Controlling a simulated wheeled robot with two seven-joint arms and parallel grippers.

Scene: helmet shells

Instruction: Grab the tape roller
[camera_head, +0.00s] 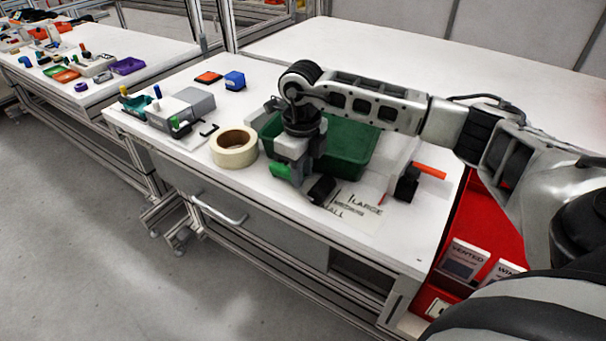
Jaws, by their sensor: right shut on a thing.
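A cream tape roll (233,155) lies flat on the white table, left of my right gripper. My right gripper (300,182) points down over the table in front of the dark green bin. It is shut on a small bright green thing (281,171), which is mostly hidden by the fingers, so I cannot tell what it is. A black tool with an orange-red handle (430,171) is on the table to the right of the gripper. My left gripper is out of view.
The dark green bin (348,152) stands behind my right gripper. A printed sheet (356,208) lies in front. A grey box (190,103), a blue block (235,81) and an orange-and-black item (208,78) are at the left. A red bin (482,222) stands at the right. The table's front left is clear.

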